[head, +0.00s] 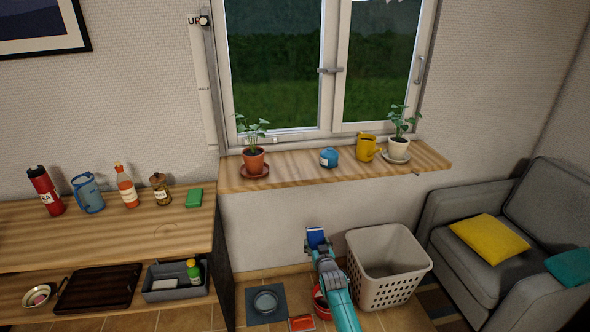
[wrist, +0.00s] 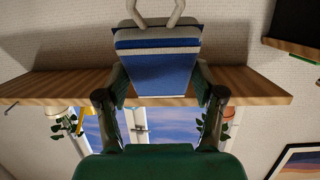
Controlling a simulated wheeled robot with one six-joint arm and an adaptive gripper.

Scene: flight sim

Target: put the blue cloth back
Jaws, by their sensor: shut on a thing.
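In the wrist view, the blue cloth (wrist: 158,72) shows blue with pale bands, between the two fingers of my gripper (wrist: 161,97). A pale grey looped piece shows at the top edge beyond it. Where the cloth belongs cannot be told from these frames.
The wooden sill (head: 290,172) holds two potted plants, a blue pot (head: 328,157) and a yellow watering can (head: 367,148). The white laundry basket (head: 385,262) stands close right of my arm. A wooden table (head: 110,240) with several items is at left, an armchair (head: 500,240) at right.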

